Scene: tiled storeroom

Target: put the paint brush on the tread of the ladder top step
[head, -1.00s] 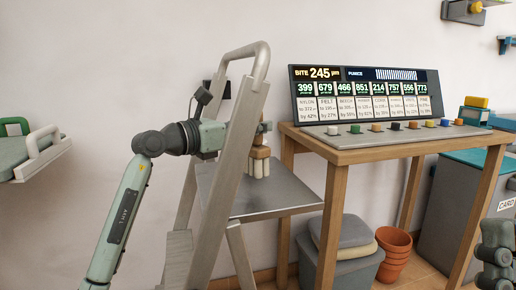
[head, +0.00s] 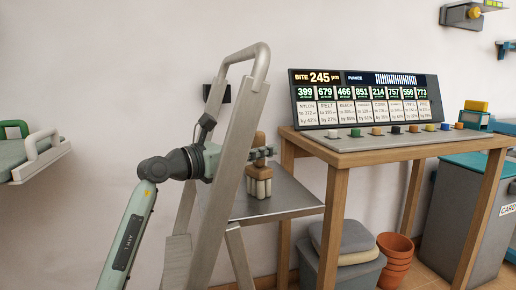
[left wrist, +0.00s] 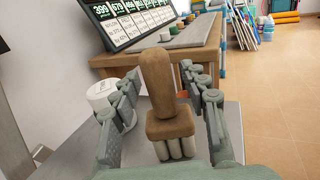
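The paint brush (head: 260,172) has a brown wooden handle and block with pale bristles. It is upright, bristles down, over the grey tread of the ladder top step (head: 290,197). I cannot tell whether the bristles touch the tread. My left gripper (head: 263,153) reaches past the ladder rail, with its fingers at the handle. My right gripper is not in view.
The ladder's side rail (head: 232,150) stands close beside my left gripper. A wooden table (head: 400,150) with a display board (head: 365,98) and coloured knobs is to the right. A white round object (left wrist: 103,95) sits left of the brush, partly behind a finger.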

